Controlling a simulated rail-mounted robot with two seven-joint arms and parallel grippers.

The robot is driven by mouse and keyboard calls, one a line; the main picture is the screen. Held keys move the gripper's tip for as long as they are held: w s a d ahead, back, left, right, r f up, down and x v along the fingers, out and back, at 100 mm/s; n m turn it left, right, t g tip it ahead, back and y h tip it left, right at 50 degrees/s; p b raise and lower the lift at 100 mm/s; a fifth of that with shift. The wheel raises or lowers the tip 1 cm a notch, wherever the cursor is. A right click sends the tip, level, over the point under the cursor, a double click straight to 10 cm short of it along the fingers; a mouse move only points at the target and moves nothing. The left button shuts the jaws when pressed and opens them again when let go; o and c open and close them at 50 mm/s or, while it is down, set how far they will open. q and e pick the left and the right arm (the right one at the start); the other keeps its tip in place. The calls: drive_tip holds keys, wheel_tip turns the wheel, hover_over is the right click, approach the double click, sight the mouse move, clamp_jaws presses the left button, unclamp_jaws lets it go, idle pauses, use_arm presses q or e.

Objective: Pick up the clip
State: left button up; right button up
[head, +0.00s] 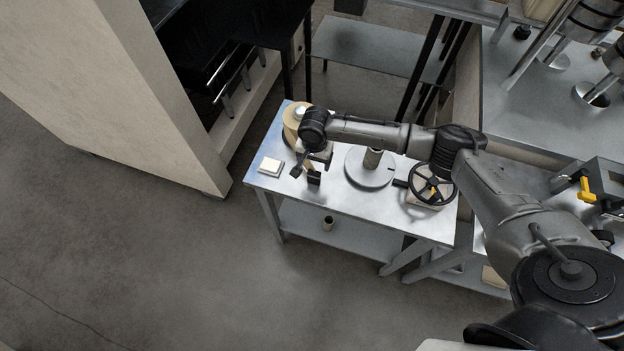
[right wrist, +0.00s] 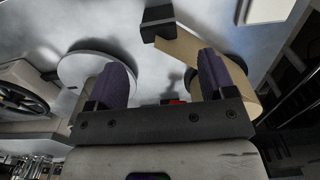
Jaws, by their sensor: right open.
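The clip looks like a small dark block (head: 314,180) at the end of a tan paper strip on the metal table. In the right wrist view the clip (right wrist: 157,22) is at the top middle, with the tan strip (right wrist: 187,46) running from it toward the lower right, partly behind a finger. My right gripper (head: 312,162) is over the left part of the table, close to the clip. In the right wrist view its two fingers (right wrist: 163,72) are spread, with nothing held between them. The clip shows beyond the fingertips. My left gripper is not in view.
The tan roll (head: 291,124) stands behind my gripper. A white pad (head: 271,167) lies at the table's left end. A round disc with a post (head: 369,168) and a black handwheel (head: 433,186) stand to the right. A small cylinder (head: 328,223) is on the lower shelf.

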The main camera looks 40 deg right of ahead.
sight(314, 173)
wheel_tip(314, 173, down, 2)
drive_tip(key=shift+f, duration=0.2)
wheel_tip(314, 173, down, 4)
drive_tip(key=shift+s+a+f, duration=0.1)
drive_tip(key=shift+s+a, duration=0.05)
drive_tip(key=shift+f, duration=0.6)
drive_tip(key=c, duration=1)
drive_tip(key=shift+r, duration=0.2)
drive_tip(key=shift+c, duration=0.2)
